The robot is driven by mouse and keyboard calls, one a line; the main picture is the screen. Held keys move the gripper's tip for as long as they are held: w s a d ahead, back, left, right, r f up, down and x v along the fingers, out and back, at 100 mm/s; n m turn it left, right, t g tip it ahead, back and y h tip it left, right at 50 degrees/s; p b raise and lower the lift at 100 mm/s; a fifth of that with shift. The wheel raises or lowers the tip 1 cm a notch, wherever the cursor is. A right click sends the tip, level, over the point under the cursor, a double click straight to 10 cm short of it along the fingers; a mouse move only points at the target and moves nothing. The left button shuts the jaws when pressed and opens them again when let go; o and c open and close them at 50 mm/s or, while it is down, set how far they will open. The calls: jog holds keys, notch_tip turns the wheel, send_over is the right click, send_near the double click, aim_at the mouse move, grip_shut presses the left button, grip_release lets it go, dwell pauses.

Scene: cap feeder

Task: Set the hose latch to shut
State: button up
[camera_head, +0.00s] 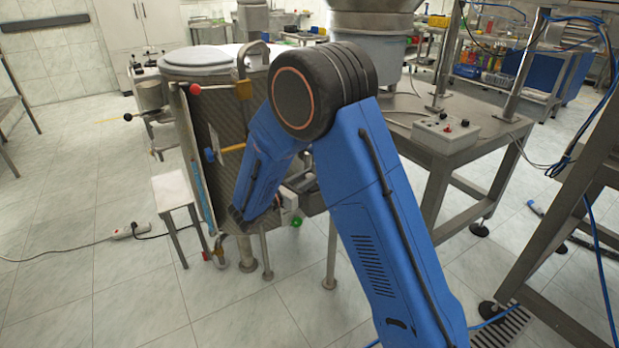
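My blue arm with its dark round joint crosses the middle of the camera_head view, and its forearm reaches down in front of the cap feeder's steel drum (201,72). My gripper is hidden; no fingertips show. I cannot tell for certain which part is the hose latch. Several small fittings show on and around the machine: a yellow bar (232,148) with a blue tab (209,155), a red knob (195,89), a black knob (128,117) on a lever, and a green knob (297,222) at the lower right beside my forearm. What lies behind my forearm is hidden.
A small white stool (172,191) stands left of the machine. A steel table (405,118) with a grey control box (445,132) stands right. A power strip (132,231) and cable lie on the floor. The tiled floor (80,300) at front left is clear.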

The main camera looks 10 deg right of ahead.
grip_shut()
jog(key=shift+w+d, duration=0.25)
jog(key=shift+d, duration=0.5)
jog(key=shift+w+d, duration=0.25)
jog(key=shift+d, duration=0.45)
jog(key=o, duration=0.6)
grip_release()
jog(key=shift+a, duration=0.1)
jog(key=v, duration=1.7)
jog(key=shift+s+a+f, duration=0.1)
